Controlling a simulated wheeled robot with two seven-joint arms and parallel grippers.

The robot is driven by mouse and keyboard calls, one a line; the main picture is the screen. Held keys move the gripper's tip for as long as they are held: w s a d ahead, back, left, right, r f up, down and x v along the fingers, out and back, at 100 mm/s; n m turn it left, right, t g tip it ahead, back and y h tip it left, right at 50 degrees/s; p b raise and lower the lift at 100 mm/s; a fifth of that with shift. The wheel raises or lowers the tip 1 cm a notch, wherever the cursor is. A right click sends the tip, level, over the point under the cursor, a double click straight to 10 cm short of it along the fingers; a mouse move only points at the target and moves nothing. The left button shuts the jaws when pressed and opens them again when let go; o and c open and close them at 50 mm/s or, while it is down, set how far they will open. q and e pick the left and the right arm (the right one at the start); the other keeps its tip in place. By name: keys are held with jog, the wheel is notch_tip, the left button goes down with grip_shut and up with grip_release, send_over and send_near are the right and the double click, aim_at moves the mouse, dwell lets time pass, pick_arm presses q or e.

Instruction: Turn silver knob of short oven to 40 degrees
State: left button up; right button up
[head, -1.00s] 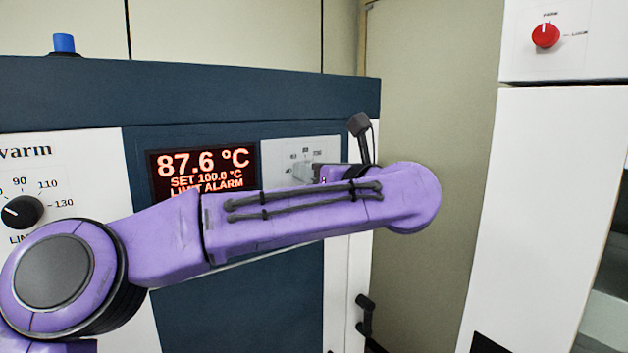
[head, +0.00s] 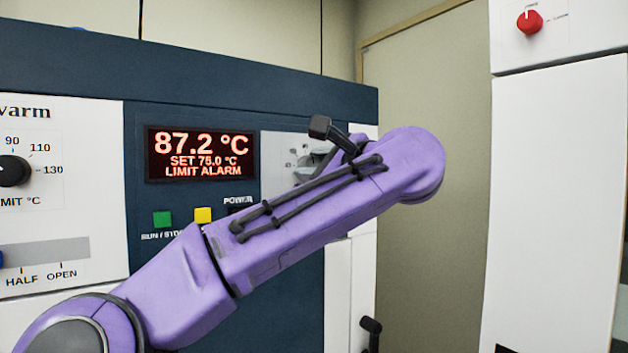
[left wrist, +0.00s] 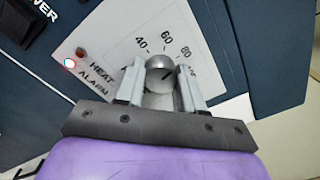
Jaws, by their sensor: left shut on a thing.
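The silver knob (left wrist: 159,70) is on a white dial plate (left wrist: 111,49) with printed marks that include 40, 60 and 80. In the left wrist view my left gripper (left wrist: 158,78) has one finger on each side of the knob and is shut on it. A dark line on the knob's face slants toward the upper right. In the head view my left gripper (head: 308,170) is at the dial plate, largely behind my purple arm, and the knob is hard to make out. The display (head: 201,155) reads 87.2 °C, SET 75.0 °C, LIMIT ALARM. My right gripper is not in view.
A black limit knob (head: 12,171) is on the white panel at left. Green (head: 162,218) and yellow (head: 203,215) buttons sit below the display. A red knob (head: 530,21) is on the white cabinet at right. HEAT and ALARM lamps (left wrist: 70,64) are beside the dial.

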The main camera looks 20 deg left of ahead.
pick_arm(q)
jog(key=n+b, duration=0.2)
jog(key=n, duration=0.5)
jog(key=n+b, duration=0.1)
jog(key=n, duration=0.3)
jog(key=shift+n, duration=2.2)
jog(key=o, duration=1)
jog(key=shift+o, duration=0.2)
